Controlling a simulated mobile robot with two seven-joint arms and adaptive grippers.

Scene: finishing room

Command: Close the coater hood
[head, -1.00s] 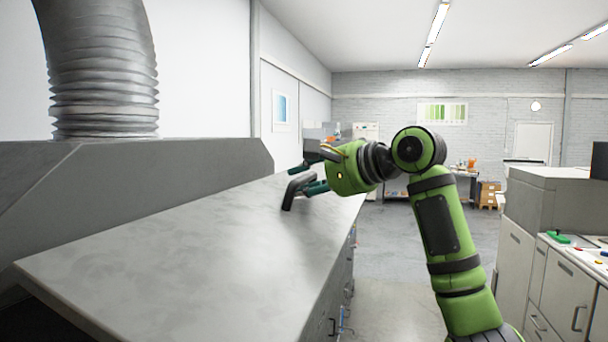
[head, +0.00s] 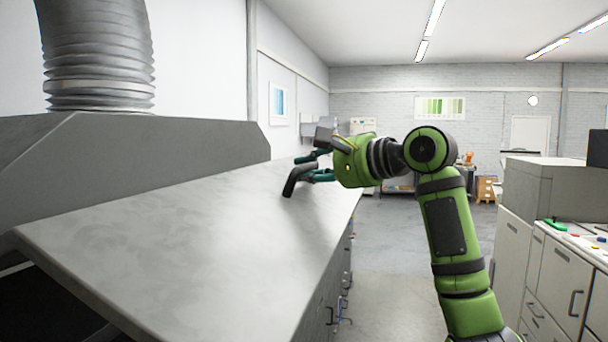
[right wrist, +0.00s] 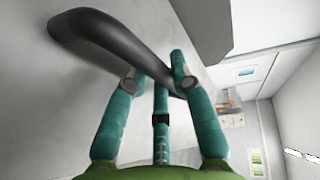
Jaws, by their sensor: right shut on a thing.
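The coater hood (head: 180,235) is a large, pale grey, mottled panel that fills the left half of the head view and slopes. A dark gap shows below its near left edge. A black curved handle (head: 290,186) stands on the panel near its far right side. My right gripper (head: 308,170) is shut on this handle. In the right wrist view, the handle (right wrist: 100,30) runs between the teal fingers of my right gripper (right wrist: 158,78), with its free end reaching to the upper left. My left gripper is not in view.
A grey housing (head: 150,140) with a ribbed duct (head: 98,60) stands behind the hood. Drawers with blue handles (head: 340,312) lie below the hood's right edge. Clear floor (head: 395,245) lies to the right, then grey cabinets (head: 560,290) with small items on top.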

